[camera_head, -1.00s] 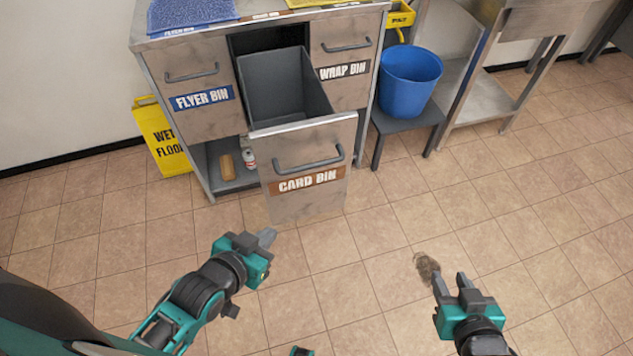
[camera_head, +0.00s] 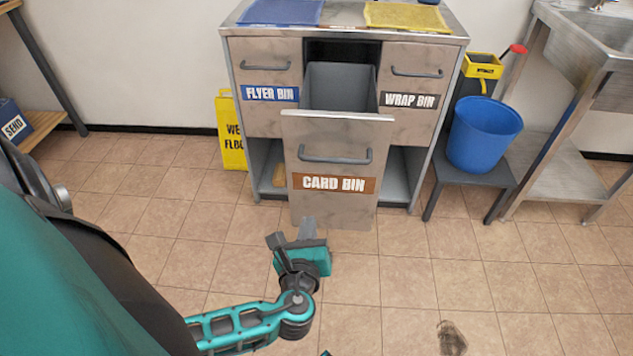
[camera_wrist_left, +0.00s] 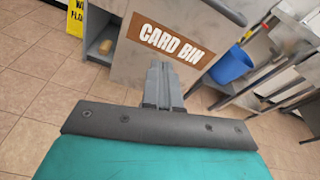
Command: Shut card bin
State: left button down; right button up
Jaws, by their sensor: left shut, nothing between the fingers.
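The card bin (camera_head: 336,201) is a grey metal drawer with a brown "CARD BIN" label and a bar handle (camera_head: 335,158). It is pulled out from the middle of the cabinet, and its dark inner tub shows above the front. My left gripper (camera_head: 307,228) is shut and empty, low in front of the bin front. In the left wrist view, the shut fingers (camera_wrist_left: 163,84) point at the bin front (camera_wrist_left: 150,65) just below the label. I cannot tell whether they touch it. My right gripper is out of view.
The flyer bin (camera_head: 265,117) and wrap bin (camera_head: 408,115) sit shut on either side. A blue bucket (camera_head: 483,137) stands on a small dark stool (camera_head: 463,178) at right. A yellow wet-floor sign (camera_head: 231,135) leans at left. The tiled floor in front is clear apart from a dark stain (camera_head: 451,338).

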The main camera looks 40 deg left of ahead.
pick_arm(q)
jog(key=r+m+t+y, duration=0.1)
jog(key=r+m+t, duration=0.1)
jog(key=m+b, duration=0.1)
jog(key=b, duration=0.2)
send_near(318, 170)
jog(key=w+a+r, duration=0.1)
jog(key=w, duration=0.1)
jog(key=w+a+r, duration=0.1)
jog(key=w, duration=0.1)
jog(key=w+a+r, duration=0.1)
jog(key=w, duration=0.1)
jog(key=shift+w+a, duration=0.1)
